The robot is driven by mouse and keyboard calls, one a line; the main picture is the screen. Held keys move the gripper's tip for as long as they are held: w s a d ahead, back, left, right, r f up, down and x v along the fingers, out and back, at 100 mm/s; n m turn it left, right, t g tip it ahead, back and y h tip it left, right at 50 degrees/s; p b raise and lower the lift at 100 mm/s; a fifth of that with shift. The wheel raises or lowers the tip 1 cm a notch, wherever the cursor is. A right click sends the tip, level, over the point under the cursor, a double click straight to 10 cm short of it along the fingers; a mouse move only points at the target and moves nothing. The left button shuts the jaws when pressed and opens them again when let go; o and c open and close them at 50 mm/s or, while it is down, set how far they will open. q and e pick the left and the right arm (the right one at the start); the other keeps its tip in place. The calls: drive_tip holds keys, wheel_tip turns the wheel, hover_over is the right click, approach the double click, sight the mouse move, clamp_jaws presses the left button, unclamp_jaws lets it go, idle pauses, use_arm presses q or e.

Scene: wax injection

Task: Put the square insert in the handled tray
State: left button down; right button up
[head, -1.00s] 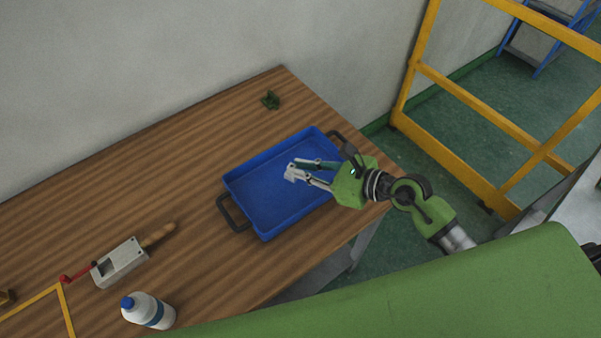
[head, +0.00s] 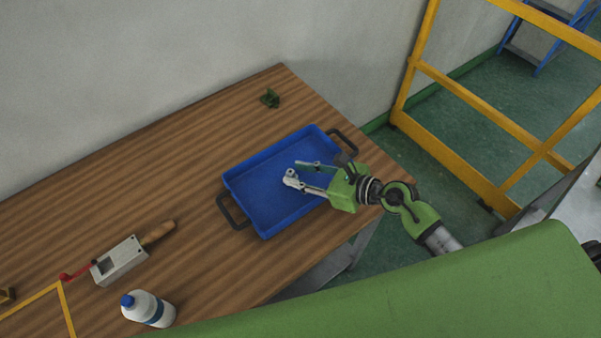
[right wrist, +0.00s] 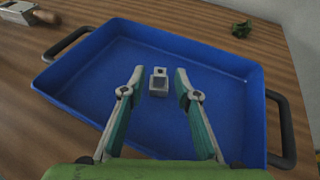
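The square insert (right wrist: 158,84) is a small grey metal block with a square opening. In the right wrist view it shows between my right gripper's (right wrist: 159,73) fingertips, with a gap on both sides, against the blue tray floor. Whether it rests on the floor is hard to tell. The handled tray (head: 233,190) is blue and shallow, with a dark handle at each end. In the head view my right gripper (head: 291,172) is open over the tray, and the insert shows only as a small grey spot by the fingertips. My left gripper is not in view.
On the wooden table (head: 150,180) stand a grey metal block with a wooden handle (head: 120,262), a white bottle with a blue cap (head: 148,309) and a small green part (head: 270,98). A yellow barrier (head: 480,115) stands right of the table. Bare tabletop lies left of the tray.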

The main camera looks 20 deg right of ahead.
drive_tip(key=shift+r, duration=0.1)
drive_tip(key=shift+r, duration=0.25)
drive_tip(key=v, duration=0.3)
drive_tip(key=b+v, duration=0.1)
drive_tip(key=v, duration=0.3)
drive_tip(key=b+v, duration=0.1)
drive_tip(key=v, duration=0.2)
drive_tip(key=shift+s+d+f, duration=0.2)
drive_tip(key=shift+s, duration=0.05)
drive_tip(key=shift+s+d+r+b, duration=0.4)
drive_tip(key=shift+r, duration=0.05)
